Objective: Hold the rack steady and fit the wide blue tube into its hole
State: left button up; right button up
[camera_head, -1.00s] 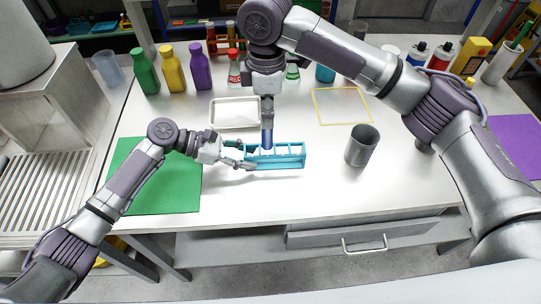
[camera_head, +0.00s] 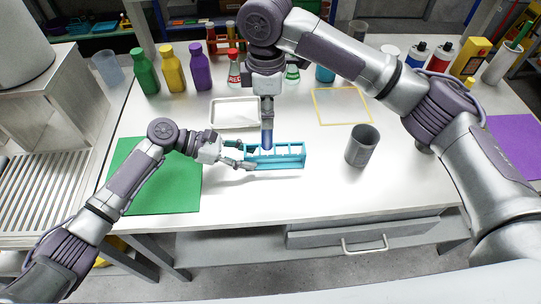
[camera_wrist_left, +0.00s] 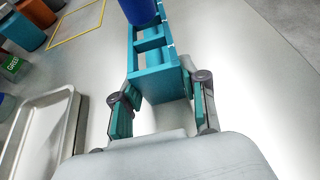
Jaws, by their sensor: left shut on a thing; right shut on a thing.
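The teal rack (camera_head: 290,158) lies on the white table in the middle of the head view; it also shows in the left wrist view (camera_wrist_left: 158,82). My left gripper (camera_head: 241,155) is shut on the near end of the rack, one finger on each side, as the left wrist view shows (camera_wrist_left: 160,104). My right gripper (camera_head: 267,113) comes down from above and is shut on the wide blue tube (camera_head: 267,139). The tube is upright over the rack; its lower end shows in the left wrist view (camera_wrist_left: 138,10). I cannot tell whether its tip is inside a hole.
A white tray (camera_head: 236,113) lies behind the rack. A grey cup (camera_head: 362,146) stands to the right. A green mat (camera_head: 150,190) is on the left, under my left arm. Bottles (camera_head: 200,68) stand at the back. The table's front is clear.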

aim_at(267, 133)
jog(key=shift+f, duration=0.15)
jog(key=shift+f, duration=3.1)
jog(key=o, duration=0.9)
jog(key=shift+r, duration=3.5)
